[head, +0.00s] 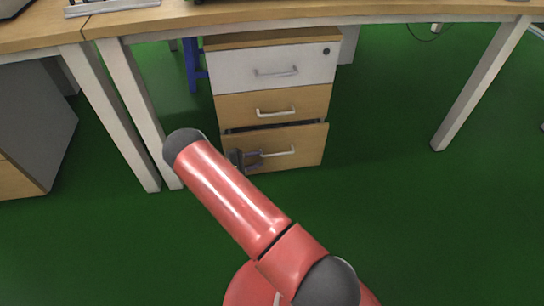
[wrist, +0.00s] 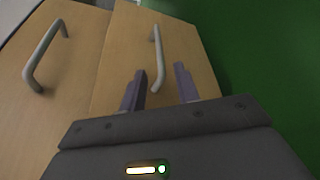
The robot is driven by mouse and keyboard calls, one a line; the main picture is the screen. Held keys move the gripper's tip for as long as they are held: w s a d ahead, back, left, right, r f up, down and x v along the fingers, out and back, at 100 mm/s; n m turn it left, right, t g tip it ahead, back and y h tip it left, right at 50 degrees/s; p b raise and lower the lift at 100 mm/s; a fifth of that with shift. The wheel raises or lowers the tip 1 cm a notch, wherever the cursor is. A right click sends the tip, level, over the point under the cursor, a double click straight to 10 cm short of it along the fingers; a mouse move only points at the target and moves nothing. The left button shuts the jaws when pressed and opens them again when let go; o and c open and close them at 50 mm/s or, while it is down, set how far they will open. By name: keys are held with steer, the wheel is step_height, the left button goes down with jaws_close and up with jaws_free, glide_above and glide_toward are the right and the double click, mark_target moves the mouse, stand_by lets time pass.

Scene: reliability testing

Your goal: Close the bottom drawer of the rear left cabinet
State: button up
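The cabinet (head: 275,68) stands under the desk, with a white top drawer and two wooden drawers below. Its bottom drawer (head: 305,145) sticks out a little, with a dark gap above its front. The bottom drawer's handle (head: 278,153) is a grey bar. My gripper (head: 252,158) is in front of the left part of the bottom drawer, near the handle. In the wrist view my gripper (wrist: 160,85) has its two fingers apart with the lower end of the bottom drawer handle (wrist: 158,55) between or just beyond them. I cannot tell whether they touch the drawer front.
The desk (head: 390,10) spans above the cabinet. White desk legs (head: 122,115) stand to the left, and another leg (head: 480,85) stands to the right. Another cabinet (head: 38,115) is at the far left. The green floor (head: 420,220) is clear in front.

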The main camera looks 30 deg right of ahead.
mark_target(269, 156)
steer(key=x, duration=0.7)
steer(key=shift+d, duration=0.15)
steer(key=shift+c, duration=0.3)
jaws_close()
